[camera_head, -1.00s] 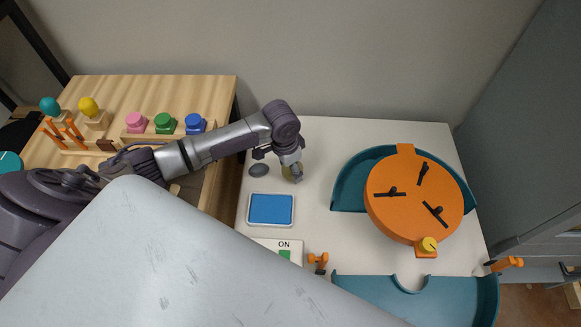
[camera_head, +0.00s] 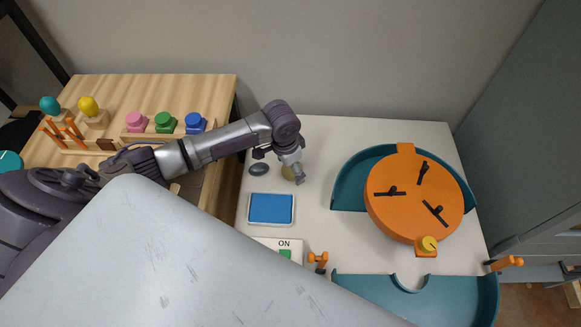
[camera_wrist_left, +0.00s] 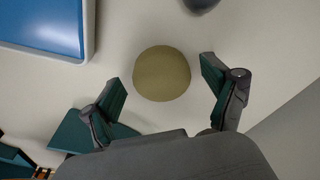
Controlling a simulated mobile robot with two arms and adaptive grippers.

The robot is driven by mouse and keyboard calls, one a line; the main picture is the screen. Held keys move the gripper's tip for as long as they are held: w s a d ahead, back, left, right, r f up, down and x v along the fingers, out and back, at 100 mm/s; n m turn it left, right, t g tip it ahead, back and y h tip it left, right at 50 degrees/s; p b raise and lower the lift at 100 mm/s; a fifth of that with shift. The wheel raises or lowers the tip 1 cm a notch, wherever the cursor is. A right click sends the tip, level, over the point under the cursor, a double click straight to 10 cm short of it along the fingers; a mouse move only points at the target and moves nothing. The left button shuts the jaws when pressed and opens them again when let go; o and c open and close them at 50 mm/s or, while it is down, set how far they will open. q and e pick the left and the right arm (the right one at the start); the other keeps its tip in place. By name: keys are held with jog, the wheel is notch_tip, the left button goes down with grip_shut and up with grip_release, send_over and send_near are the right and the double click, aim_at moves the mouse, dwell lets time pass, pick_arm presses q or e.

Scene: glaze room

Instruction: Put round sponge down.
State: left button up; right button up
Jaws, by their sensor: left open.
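The round sponge (camera_head: 287,172) is olive-yellow and lies on the white table, partly hidden by my left gripper in the head view. In the left wrist view the whole round sponge (camera_wrist_left: 162,73) shows between and just beyond the fingertips, with a gap on both sides. My left gripper (camera_head: 280,167) is open and touches nothing that I can see; its two spread fingers also show in the left wrist view (camera_wrist_left: 162,82). My right gripper is not in view.
A blue pad in a white tray (camera_head: 248,209) and a dark grey oval thing (camera_head: 259,169) lie close by. An orange disc (camera_head: 410,200) with black clamps stands to the right inside a teal basin (camera_head: 346,190). A wooden table (camera_head: 150,90) with coloured knobs is at left.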

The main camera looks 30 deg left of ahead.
aim_at(286, 170)
pick_arm(q)
notch_tip(286, 170, up, 12)
jog(key=s, duration=0.1)
jog(key=shift+a+f, duration=0.15)
jog(key=shift+a, duration=0.2)
jog(key=shift+s, duration=0.1)
